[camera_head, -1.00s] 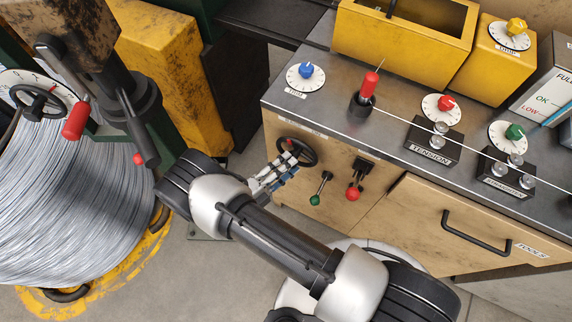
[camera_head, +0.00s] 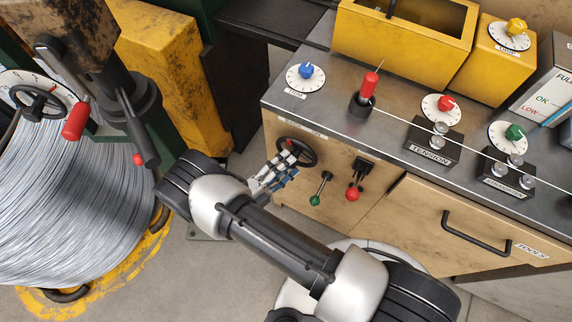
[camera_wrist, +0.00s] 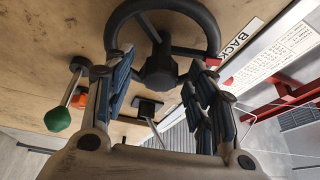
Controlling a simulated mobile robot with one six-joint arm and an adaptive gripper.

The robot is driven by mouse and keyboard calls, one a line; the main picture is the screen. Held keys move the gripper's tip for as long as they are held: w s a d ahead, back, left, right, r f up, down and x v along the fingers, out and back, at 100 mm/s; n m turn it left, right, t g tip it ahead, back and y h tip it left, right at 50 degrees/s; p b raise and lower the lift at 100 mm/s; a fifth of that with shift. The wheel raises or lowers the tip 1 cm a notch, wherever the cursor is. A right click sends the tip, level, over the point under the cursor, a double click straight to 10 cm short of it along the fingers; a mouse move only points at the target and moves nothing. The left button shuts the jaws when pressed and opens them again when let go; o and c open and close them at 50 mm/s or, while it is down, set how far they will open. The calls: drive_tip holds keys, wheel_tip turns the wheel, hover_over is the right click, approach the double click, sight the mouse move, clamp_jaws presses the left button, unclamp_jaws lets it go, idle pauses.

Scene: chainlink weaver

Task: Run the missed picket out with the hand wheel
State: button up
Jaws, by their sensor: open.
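A black hand wheel (camera_head: 297,151) with a red mark on its rim is mounted on the wooden front of the bench. In the wrist view its dark rim (camera_wrist: 167,8), spokes and hub (camera_wrist: 160,72) lie ahead of my gripper. My gripper (camera_head: 287,163) is open at the lower left of the wheel. In the wrist view my gripper (camera_wrist: 162,82) has its two blue-padded fingers on either side of the hub, with nothing clamped between them. I cannot tell whether the fingers touch the rim. I cannot make out the picket.
A green-knobbed lever (camera_head: 316,199) and a red-knobbed lever (camera_head: 353,194) stick out right of the wheel. A drawer handle (camera_head: 476,233) is farther right. A wire spool (camera_head: 75,195) with another hand wheel (camera_head: 38,102) stands at the left. A "BACK" label (camera_wrist: 240,38) is beside the wheel.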

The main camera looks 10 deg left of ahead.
drive_tip(key=v, duration=1.2)
